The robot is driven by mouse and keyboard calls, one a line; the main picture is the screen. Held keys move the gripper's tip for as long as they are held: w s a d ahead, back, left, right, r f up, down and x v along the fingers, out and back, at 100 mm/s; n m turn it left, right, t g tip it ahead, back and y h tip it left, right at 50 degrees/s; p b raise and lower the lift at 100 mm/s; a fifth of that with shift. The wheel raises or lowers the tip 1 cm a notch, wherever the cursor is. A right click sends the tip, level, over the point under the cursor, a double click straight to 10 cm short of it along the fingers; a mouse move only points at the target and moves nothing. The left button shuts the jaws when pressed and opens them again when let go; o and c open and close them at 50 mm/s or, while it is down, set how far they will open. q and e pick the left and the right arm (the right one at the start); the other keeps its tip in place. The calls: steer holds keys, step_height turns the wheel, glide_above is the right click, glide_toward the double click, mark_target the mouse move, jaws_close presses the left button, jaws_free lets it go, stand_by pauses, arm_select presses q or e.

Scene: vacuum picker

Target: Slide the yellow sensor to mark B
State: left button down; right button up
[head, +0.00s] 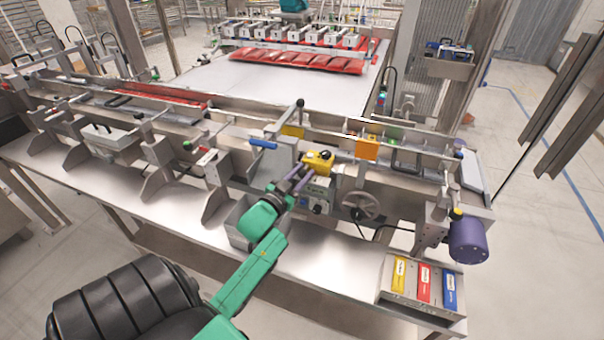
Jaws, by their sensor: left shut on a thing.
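The yellow sensor (318,161) is a small yellow block with a dark knob, on the front rail of the long steel conveyor machine in the head view. My left gripper (303,173), with purple fingers on a green arm, reaches up to it from below left and is shut on it. The fingertips partly cover its left side. I cannot make out mark B or any other letter on the rail. My right gripper is not in view.
An orange block (368,147) and a yellow plate (293,131) sit on the rails nearby. A blue handle (263,144) is to the left, a handwheel (360,205) below right. A box with yellow, red and blue labels (423,288) and a purple motor (468,241) stand at right.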

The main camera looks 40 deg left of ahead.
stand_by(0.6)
arm_select(q)
steer(key=shift+s+a+r+p, duration=0.1)
steer(key=shift+a+p, duration=0.15)
steer(key=shift+p, duration=0.15)
steer(key=shift+a+f, duration=0.1)
steer(key=shift+f, duration=0.1)
steer(key=c, duration=0.6)
jaws_free()
steer(key=shift+r, duration=0.1)
steer(key=shift+s, duration=0.15)
